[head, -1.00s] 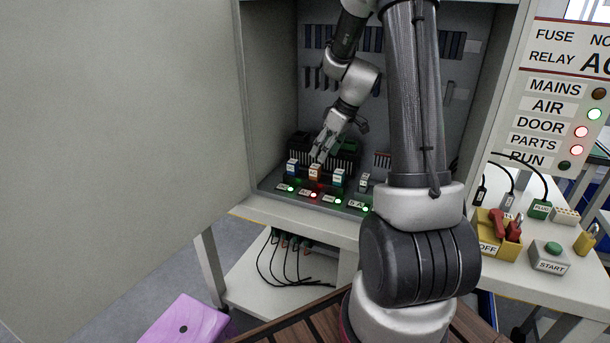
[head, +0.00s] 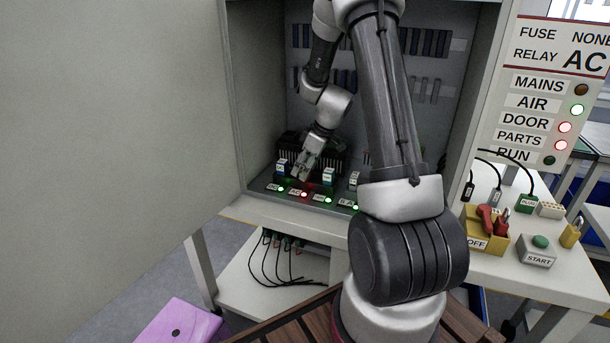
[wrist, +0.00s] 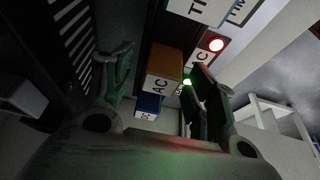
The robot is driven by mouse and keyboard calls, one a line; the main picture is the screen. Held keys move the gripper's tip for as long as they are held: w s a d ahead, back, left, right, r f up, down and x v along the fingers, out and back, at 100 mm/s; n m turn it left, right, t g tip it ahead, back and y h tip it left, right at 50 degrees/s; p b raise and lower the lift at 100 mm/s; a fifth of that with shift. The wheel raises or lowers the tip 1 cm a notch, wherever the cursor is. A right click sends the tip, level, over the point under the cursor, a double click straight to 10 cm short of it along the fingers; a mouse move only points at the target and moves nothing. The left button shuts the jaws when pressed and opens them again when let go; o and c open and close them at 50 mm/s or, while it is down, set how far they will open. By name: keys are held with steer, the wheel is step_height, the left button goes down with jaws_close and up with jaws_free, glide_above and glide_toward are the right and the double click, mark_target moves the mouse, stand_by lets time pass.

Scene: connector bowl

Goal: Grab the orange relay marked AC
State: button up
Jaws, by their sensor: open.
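The orange relay (wrist: 168,62) with a white AC label is upright in its row in the wrist view. My gripper (wrist: 164,66) is open, with one finger on each side of the orange relay. I cannot tell whether the fingers touch it. In the head view my gripper (head: 302,172) reaches down into the cabinet over the row, and it hides the orange relay there.
A blue-topped relay (head: 282,167) stands left of my gripper, and another (head: 328,177) stands to its right. The lamp (head: 303,194) below my gripper is red. The cabinet door (head: 120,110) stands open at left. A START box (head: 538,250) sits on the right bench.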

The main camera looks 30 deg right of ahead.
steer(key=shift+c, duration=0.4)
steer(key=c, duration=1)
steer(key=shift+r, duration=0.15)
